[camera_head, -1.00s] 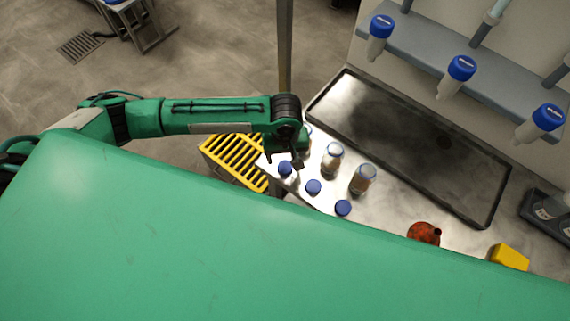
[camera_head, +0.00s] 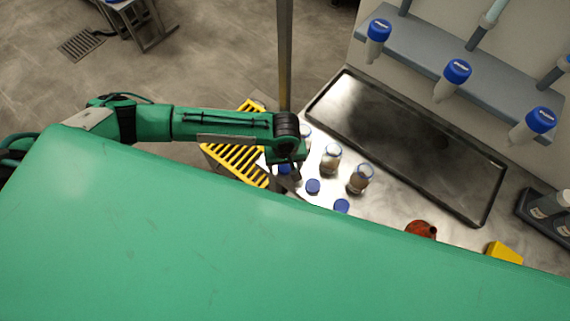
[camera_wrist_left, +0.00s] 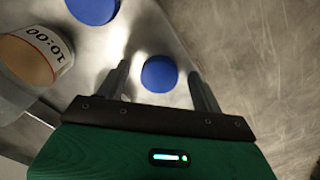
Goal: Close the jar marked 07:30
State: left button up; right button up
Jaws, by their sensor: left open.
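Two open glass jars with brown contents, a left one (camera_head: 331,158) and a right one (camera_head: 360,179), stand on the steel bench. A third jar (camera_head: 306,133) is mostly hidden behind my left arm. Three blue lids lie in front: a left lid (camera_head: 285,169), a middle lid (camera_head: 313,186) and a right lid (camera_head: 341,205). My left gripper (camera_head: 289,182) is open over the left lid; in the wrist view that lid (camera_wrist_left: 159,73) shows between its fingers. One jar (camera_wrist_left: 35,58) there has a label that seems to read 10:00, upside down. I cannot read 07:30 anywhere. My right gripper is not in view.
A dark-rimmed steel tray (camera_head: 347,81) lies behind the jars. Blue-capped tubes (camera_head: 457,73) hang from a grey rack. A red-brown vessel (camera_head: 420,229) and a yellow block (camera_head: 503,252) are on the right. A yellow grating (camera_head: 232,158) is left of the bench.

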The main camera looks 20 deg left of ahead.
aim_at(285, 166)
pick_arm(q)
jog(key=shift+c, duration=0.5)
jog(key=c, duration=0.9)
jog(key=shift+r, duration=0.1)
notch_tip(285, 166, up, 20)
jog(key=b, duration=0.3)
jog(key=shift+b, duration=0.3)
